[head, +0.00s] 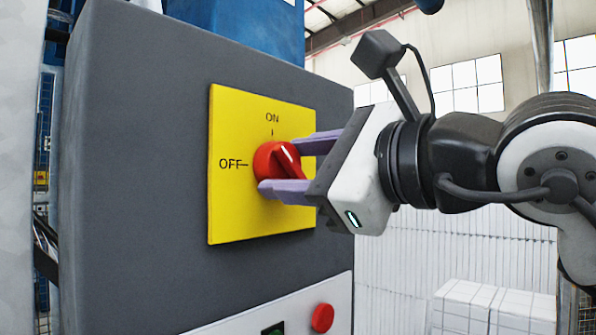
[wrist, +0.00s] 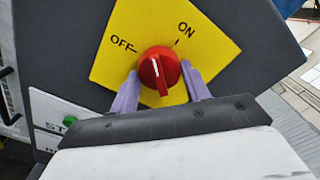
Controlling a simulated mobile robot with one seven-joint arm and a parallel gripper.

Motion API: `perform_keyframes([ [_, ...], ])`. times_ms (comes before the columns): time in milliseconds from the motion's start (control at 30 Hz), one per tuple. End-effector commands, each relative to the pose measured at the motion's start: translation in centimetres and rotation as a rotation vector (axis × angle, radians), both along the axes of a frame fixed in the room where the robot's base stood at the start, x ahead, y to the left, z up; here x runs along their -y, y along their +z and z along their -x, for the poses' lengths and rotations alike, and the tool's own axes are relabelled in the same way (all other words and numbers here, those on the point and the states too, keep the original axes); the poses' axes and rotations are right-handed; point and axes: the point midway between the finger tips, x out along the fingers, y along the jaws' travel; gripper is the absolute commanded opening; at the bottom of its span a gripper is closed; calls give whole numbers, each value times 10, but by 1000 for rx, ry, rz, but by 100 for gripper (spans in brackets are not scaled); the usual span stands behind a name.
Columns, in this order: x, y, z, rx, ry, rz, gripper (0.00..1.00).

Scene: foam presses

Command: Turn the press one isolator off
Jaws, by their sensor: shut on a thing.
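The isolator is a round red knob (head: 277,161) with a raised grip and a white pointer line, on a yellow plate (head: 232,215) marked ON at the top and OFF at the left. In the wrist view, the knob (wrist: 160,70) shows its white line pointing between the OFF and ON marks. My gripper (head: 297,167) reaches in from the right, with one purple finger above the knob and one below. In the wrist view, my gripper's fingers (wrist: 158,80) flank the knob and are shut on it. Part of the knob's right side is hidden in the head view.
The plate sits on a dark grey cabinet (head: 135,150). Below it, a pale panel carries a red button (head: 322,318) and a green button (head: 273,329). White stacked blocks (head: 490,305) stand at the lower right. Open room lies right of the cabinet.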

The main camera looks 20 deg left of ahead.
Motion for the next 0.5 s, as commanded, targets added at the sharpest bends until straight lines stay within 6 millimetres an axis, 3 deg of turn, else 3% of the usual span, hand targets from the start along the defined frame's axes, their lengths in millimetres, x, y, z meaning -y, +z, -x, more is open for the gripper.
perform_keyframes([
  [500, 0, 2, 0, 448, 0, 161, 24],
])
